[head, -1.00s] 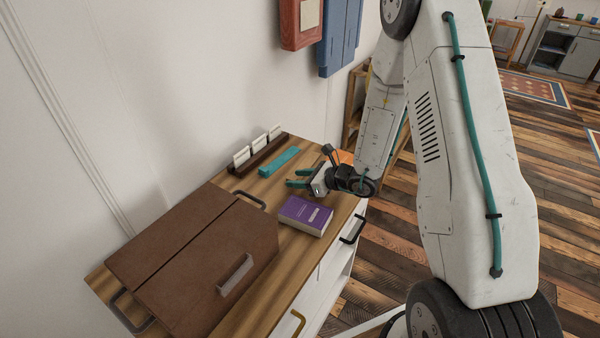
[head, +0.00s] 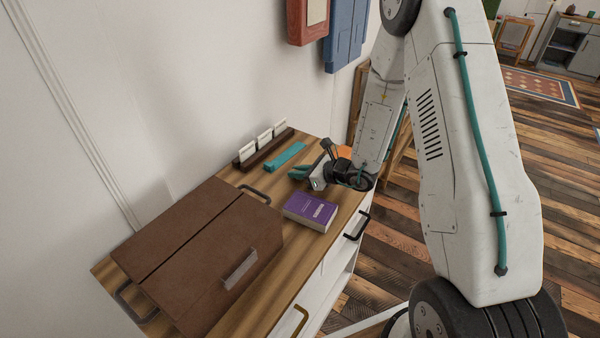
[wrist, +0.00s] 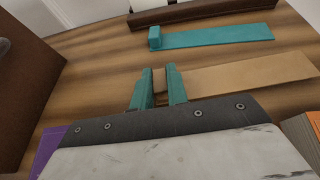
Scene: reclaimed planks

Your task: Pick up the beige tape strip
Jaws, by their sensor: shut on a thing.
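The beige tape strip (wrist: 245,76) lies flat along the wood top in the wrist view, running to the right from my gripper. Its raised brownish end block (wrist: 159,87) is between the two teal fingers of my gripper (wrist: 159,90), which are shut on it. In the head view my gripper (head: 305,174) is low over the cabinet top, and the strip is not clearly visible there. A teal strip (wrist: 215,38) of similar shape lies just beyond, apart from the fingers; it also shows in the head view (head: 285,157).
A dark brown rack (head: 265,149) with white cards stands along the wall. A purple book (head: 311,211) lies near the front edge. A large brown case (head: 200,250) fills the left. An orange thing (head: 344,152) is beside my gripper.

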